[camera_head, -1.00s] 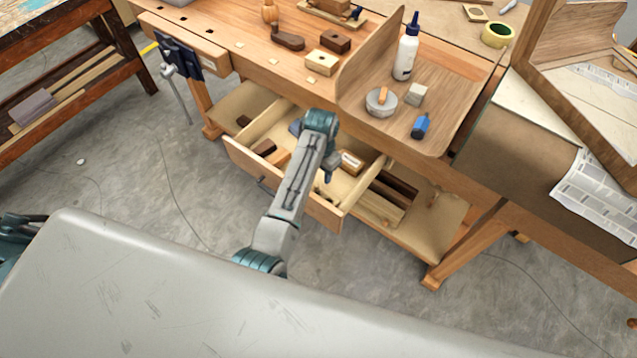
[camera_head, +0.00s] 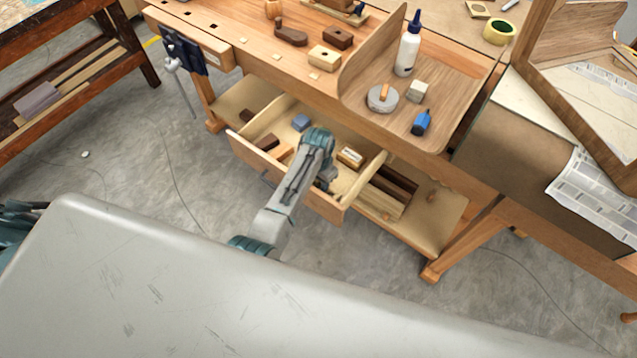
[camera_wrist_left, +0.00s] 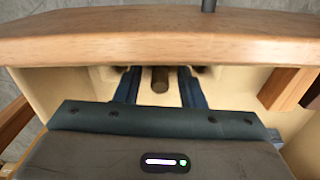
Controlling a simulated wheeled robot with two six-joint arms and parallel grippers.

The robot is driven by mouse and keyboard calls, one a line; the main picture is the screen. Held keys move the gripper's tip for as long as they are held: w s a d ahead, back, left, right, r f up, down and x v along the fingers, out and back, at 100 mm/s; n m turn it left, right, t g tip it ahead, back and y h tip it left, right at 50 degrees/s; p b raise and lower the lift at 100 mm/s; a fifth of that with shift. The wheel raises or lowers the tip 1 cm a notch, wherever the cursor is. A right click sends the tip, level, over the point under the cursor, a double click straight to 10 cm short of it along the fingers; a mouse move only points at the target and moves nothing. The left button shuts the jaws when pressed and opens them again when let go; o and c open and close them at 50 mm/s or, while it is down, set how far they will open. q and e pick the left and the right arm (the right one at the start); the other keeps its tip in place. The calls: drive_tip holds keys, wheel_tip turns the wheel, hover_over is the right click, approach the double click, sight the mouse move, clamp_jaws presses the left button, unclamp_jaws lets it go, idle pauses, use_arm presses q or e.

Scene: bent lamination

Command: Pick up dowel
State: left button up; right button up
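A dark brown dowel (camera_wrist_left: 160,80) shows end-on in the left wrist view, between the two fingers of my left gripper (camera_wrist_left: 159,86). A gap shows on each side of it, so the fingers are open around it and not touching it. In the head view my left gripper (camera_head: 325,180) reaches down into the open drawer (camera_head: 340,207) of the workbench, and the arm hides most of it and the dowel. My right gripper is not in view.
The drawer also holds a blue block (camera_head: 301,122), a labelled light block (camera_head: 350,157) and brown blocks at its left. The drawer's front wall (camera_wrist_left: 160,35) stands close to the gripper. A glue bottle (camera_head: 408,45) stands on the bench above.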

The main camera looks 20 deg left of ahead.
use_arm(q)
clamp_jaws()
drive_tip(key=shift+r, duration=0.1)
